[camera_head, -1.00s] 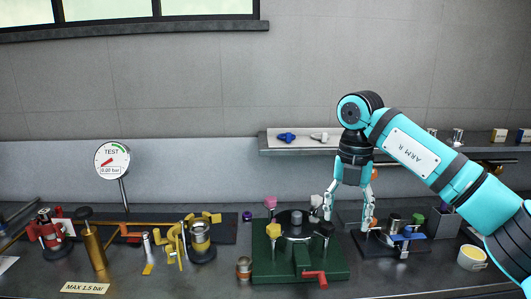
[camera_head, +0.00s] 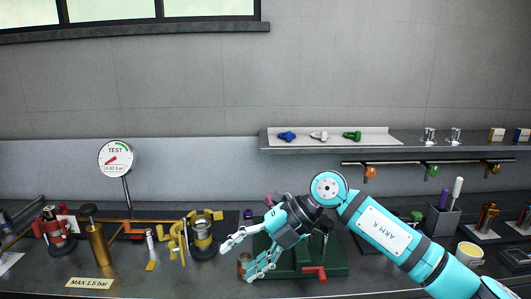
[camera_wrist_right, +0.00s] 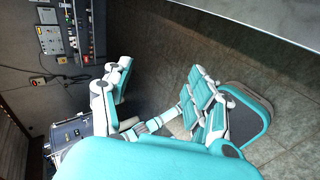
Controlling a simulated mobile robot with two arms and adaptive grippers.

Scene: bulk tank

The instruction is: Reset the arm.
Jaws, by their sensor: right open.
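My right arm (camera_head: 390,236) reaches in from the lower right, bent low over the bench. Its gripper (camera_head: 237,262) points left and slightly down, fingers apart, with nothing between them. It is in front of the green fixture (camera_head: 325,262) with the red handle and hides much of it. The right wrist view shows the same gripper's teal and white fingers (camera_wrist_right: 160,98) spread and empty, with floor behind them. My left gripper is not in view.
A gauge (camera_head: 115,158) marked TEST stands at the left, behind a brass cylinder (camera_head: 96,247) and yellow clamp parts (camera_head: 178,238). A shelf (camera_head: 390,147) holds blue, white and green pieces. A yellow-white cup (camera_head: 470,253) stands at the right.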

